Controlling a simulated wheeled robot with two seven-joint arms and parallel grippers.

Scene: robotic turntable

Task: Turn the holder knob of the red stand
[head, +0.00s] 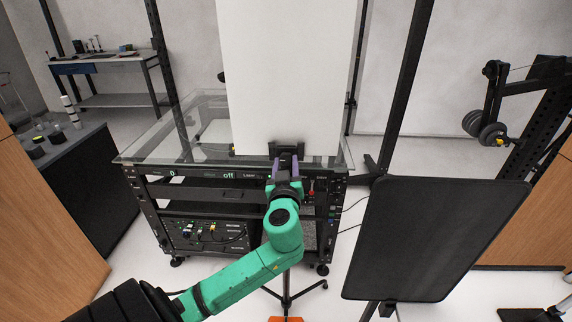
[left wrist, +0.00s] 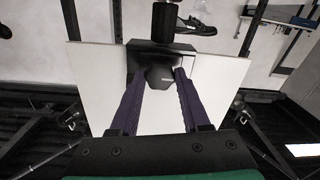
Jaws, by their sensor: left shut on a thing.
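A large white panel (head: 290,75) stands upright in a black holder (head: 287,147) at its lower edge. In the left wrist view the dark holder (left wrist: 150,50) crosses the panel, with a dark angular knob (left wrist: 160,76) facing me. My left gripper (head: 285,164) reaches up to the holder. Its purple fingers (left wrist: 158,82) lie on either side of the knob and are shut on it. The arm hides much of the stand below; a dark pole and spread feet (head: 287,298) show, with an orange-red part (head: 286,319) at the bottom edge. My right gripper is out of view.
A black equipment rack (head: 165,228) with a glass top (head: 150,148) stands behind and around the arm. A black flat panel (head: 435,240) on its own stand is at the right. A dark cabinet (head: 72,190) is at the left. Floor shows between them.

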